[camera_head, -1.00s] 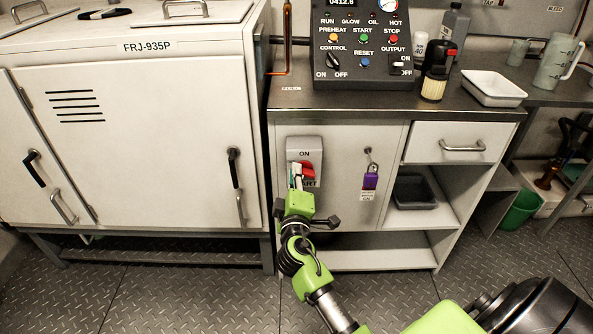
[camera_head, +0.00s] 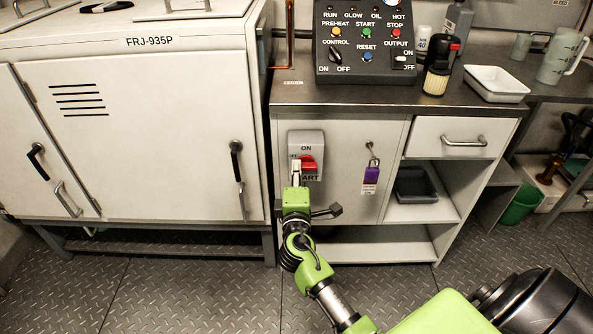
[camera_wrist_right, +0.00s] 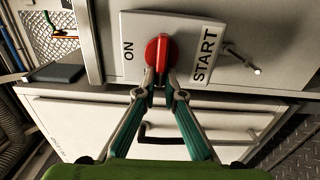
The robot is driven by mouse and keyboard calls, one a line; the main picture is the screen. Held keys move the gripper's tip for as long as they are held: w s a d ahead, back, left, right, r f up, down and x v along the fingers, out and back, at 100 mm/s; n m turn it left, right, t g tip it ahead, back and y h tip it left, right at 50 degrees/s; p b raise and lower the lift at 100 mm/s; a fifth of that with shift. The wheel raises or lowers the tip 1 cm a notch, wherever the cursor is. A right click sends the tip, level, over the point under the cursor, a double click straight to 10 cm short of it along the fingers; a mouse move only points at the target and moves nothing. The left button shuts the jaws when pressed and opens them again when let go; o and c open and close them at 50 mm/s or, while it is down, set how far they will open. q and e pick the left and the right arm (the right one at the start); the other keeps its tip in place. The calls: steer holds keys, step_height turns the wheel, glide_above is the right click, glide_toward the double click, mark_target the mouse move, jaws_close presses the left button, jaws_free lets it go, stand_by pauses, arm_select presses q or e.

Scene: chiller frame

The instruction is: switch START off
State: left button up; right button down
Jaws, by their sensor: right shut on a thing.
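The START switch is a light grey plate (camera_head: 305,140) on the cabinet front, marked ON above and START below. Its red handle (camera_head: 308,163) lies crosswise, about level, between the two words. The wrist view shows the red handle (camera_wrist_right: 158,52) and the plate (camera_wrist_right: 132,22) close up, turned sideways. My right gripper (camera_head: 296,166) reaches up from below to the plate. In the wrist view its fingertips (camera_wrist_right: 159,76) are closed together on the near end of the red handle. The fingers hide that end. My left gripper is not in view.
A control panel (camera_head: 366,45) stands on the dark worktop above. A purple padlock (camera_head: 371,173) hangs right of the switch. The white FRJ-935P cabinet (camera_head: 150,140) stands left. Open shelves with a dark tray (camera_head: 416,184) are right.

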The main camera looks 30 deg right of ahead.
steer(key=shift+r, duration=0.1)
steer(key=c, duration=2.1)
jaws_free()
steer(key=shift+c, duration=0.2)
steer(key=shift+w, duration=0.1)
steer(key=v, duration=1.2)
steer(key=shift+d, duration=0.1)
